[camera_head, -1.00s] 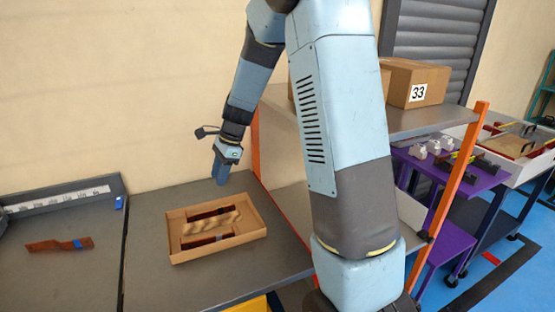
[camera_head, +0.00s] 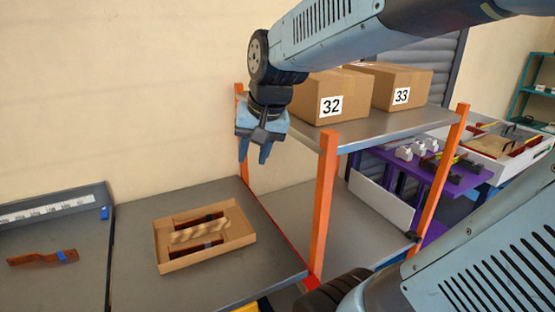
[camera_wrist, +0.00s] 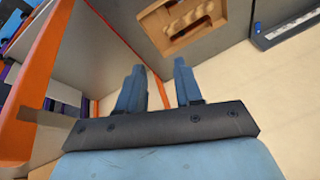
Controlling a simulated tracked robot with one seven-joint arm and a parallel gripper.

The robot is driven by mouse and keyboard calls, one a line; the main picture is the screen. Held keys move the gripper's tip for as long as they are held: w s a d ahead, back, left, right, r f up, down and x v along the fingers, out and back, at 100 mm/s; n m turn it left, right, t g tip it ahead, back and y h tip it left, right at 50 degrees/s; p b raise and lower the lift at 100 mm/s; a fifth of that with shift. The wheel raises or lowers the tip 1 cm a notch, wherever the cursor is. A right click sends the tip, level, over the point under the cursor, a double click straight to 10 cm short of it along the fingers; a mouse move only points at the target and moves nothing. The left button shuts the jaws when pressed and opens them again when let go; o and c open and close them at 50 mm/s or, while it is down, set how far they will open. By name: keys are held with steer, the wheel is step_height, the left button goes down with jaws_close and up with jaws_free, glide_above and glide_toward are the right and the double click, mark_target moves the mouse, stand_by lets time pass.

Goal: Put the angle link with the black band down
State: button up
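A shallow cardboard tray (camera_head: 164,247) stands on the grey bench. Two dark red-brown parts lie in it, a rear part (camera_head: 183,221) and a front part (camera_head: 187,252), on either side of wavy tan packing. The front part seems to carry a dark band, too small to tell for sure. A copper-brown bent part with a blue band (camera_head: 35,258) lies on the bench at the left. My gripper (camera_head: 254,152) is raised right of the tray, near the rack's rear post. In the wrist view its fingers (camera_wrist: 161,90) are apart with nothing between them.
An orange-posted rack (camera_head: 328,190) stands right of the bench, with boxes marked 32 (camera_head: 330,107) and 33 (camera_head: 402,96) on its upper shelf. A scale strip (camera_head: 45,210) edges the left bench. Bench around the tray is clear.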

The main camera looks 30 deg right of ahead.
steer(key=s+d+r+n+t+h, duration=0.1)
steer(key=s+d+n, duration=0.1)
steer(key=s, duration=0.5)
steer(key=shift+s+n, duration=0.3)
steer(key=shift+n, duration=0.6)
